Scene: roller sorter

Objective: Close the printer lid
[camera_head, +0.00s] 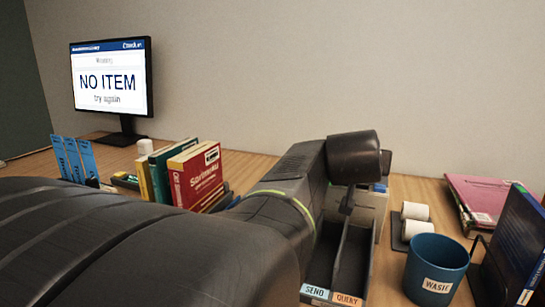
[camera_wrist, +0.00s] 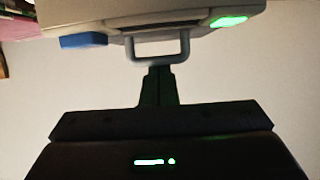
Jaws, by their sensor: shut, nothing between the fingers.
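The printer (camera_head: 372,204) is a pale box behind my wrist, mostly hidden by my arm in the head view. In the wrist view its pale body (camera_wrist: 190,12) fills the top edge, with a blue part (camera_wrist: 83,41) and a lit green patch (camera_wrist: 229,21). A grey handle (camera_wrist: 186,48) sticks out from it. My gripper (camera_wrist: 159,72) is shut and empty, its fingertips right at the handle's bar. I cannot tell whether they touch. In the head view my gripper is mostly hidden. How far the lid stands open cannot be told.
A divided tray labelled SEND and QUERY (camera_head: 331,296) lies in front of the printer. A blue WASTE cup (camera_head: 437,266), white rolls (camera_head: 414,211) and a dark blue book (camera_head: 522,245) stand right. Books (camera_head: 196,177) stand left. A monitor (camera_head: 112,80) reads NO ITEM, try again.

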